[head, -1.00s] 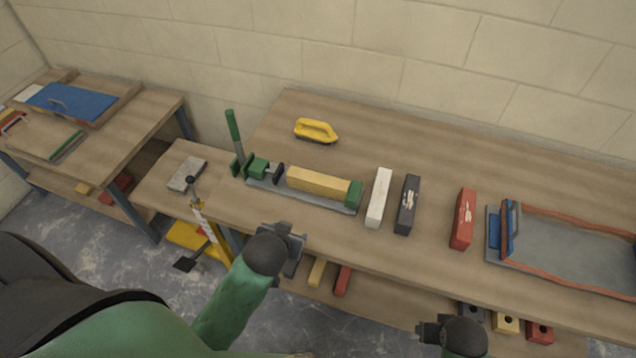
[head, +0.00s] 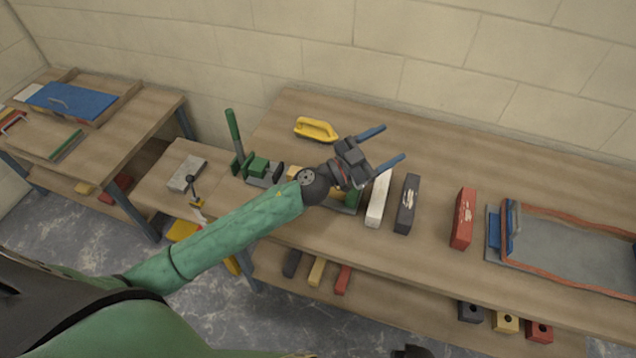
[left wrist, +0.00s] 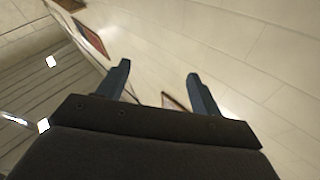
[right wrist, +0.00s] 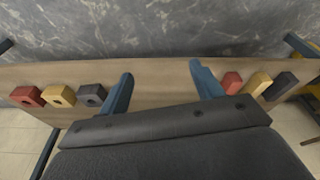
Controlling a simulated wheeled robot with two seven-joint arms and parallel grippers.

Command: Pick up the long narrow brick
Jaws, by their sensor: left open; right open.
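A white brick (head: 379,198) lies long and narrow on the bench, beside a dark grey brick (head: 408,204) and a red brick (head: 463,217). The white one looks the slimmest of the three. A yellow block (head: 295,173) sits in a green clamp tool, mostly hidden behind my left arm. My left gripper (head: 394,142) is open and empty above the bench, just behind the far end of the white brick. Its open fingers (left wrist: 158,69) point toward the wall in the left wrist view. My right gripper (right wrist: 160,69) is open and empty, facing the lower shelf.
The clamp tool's green lever (head: 233,130) stands upright. A yellow-handled float (head: 316,129) lies at the back. A grey slab (head: 187,174) is at the left. Several blocks lie on the lower shelf.

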